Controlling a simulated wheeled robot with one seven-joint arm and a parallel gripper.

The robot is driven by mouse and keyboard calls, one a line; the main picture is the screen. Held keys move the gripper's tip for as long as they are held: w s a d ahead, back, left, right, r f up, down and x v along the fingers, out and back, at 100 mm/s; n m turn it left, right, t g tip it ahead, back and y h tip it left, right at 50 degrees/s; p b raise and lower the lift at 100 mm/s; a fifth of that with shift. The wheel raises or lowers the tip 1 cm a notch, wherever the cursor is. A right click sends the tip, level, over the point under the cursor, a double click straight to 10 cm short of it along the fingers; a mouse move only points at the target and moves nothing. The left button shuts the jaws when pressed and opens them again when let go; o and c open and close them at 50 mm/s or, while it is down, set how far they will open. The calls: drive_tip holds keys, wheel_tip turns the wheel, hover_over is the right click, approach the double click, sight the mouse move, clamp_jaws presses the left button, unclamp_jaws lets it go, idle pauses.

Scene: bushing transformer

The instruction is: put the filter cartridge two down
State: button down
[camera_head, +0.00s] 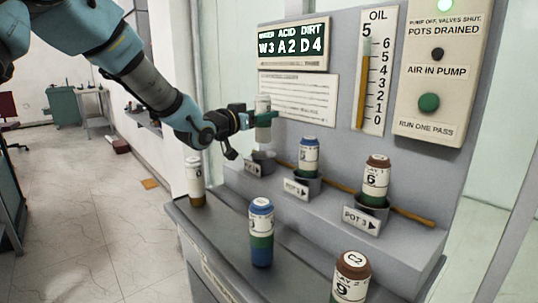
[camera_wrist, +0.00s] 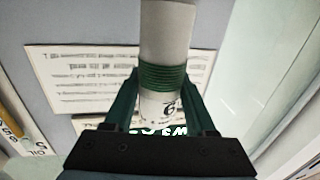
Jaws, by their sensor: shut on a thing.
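My gripper (camera_head: 266,116) is shut on a pale grey-white filter cartridge (camera_head: 263,104). It holds the cartridge upright, in the air above the leftmost pot (camera_head: 262,164). In the wrist view the held cartridge (camera_wrist: 166,32) has a green ribbed band and a printed label between my fingers (camera_wrist: 160,105). I cannot read its full marking. A blue-topped cartridge (camera_head: 309,156) stands in the middle pot (camera_head: 302,189). A brown-topped cartridge (camera_head: 376,179) marked 6 stands in pot 3 (camera_head: 364,217). The inside of the leftmost pot is hard to see.
On the lower front ledge (camera_head: 225,232) stand a white cartridge with a brown bottom (camera_head: 195,183), a blue-topped one (camera_head: 261,235) and a brown-topped one (camera_head: 351,280) marked C2. Gaps lie between them. A back panel carries signs, an oil gauge (camera_head: 373,72) and a green button (camera_head: 429,102).

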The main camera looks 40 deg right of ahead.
sight(263, 142)
wheel_tip(263, 142, down, 8)
drive_tip(key=shift+r+p, duration=0.15)
drive_tip(key=shift+p, duration=0.7)
drive_tip(key=shift+f, duration=0.25)
drive_tip(key=shift+f, duration=0.1)
drive_tip(key=shift+f, duration=0.15)
drive_tip(key=shift+c, duration=1.1)
unclamp_jaws()
drive_tip(key=shift+r, duration=0.2)
drive_tip(key=shift+a, duration=0.1)
drive_tip(key=s+a+b, duration=0.1)
drive_tip(key=a+b, duration=0.2)
drive_tip(key=a, duration=0.8)
drive_tip(key=shift+s+a, duration=0.35)
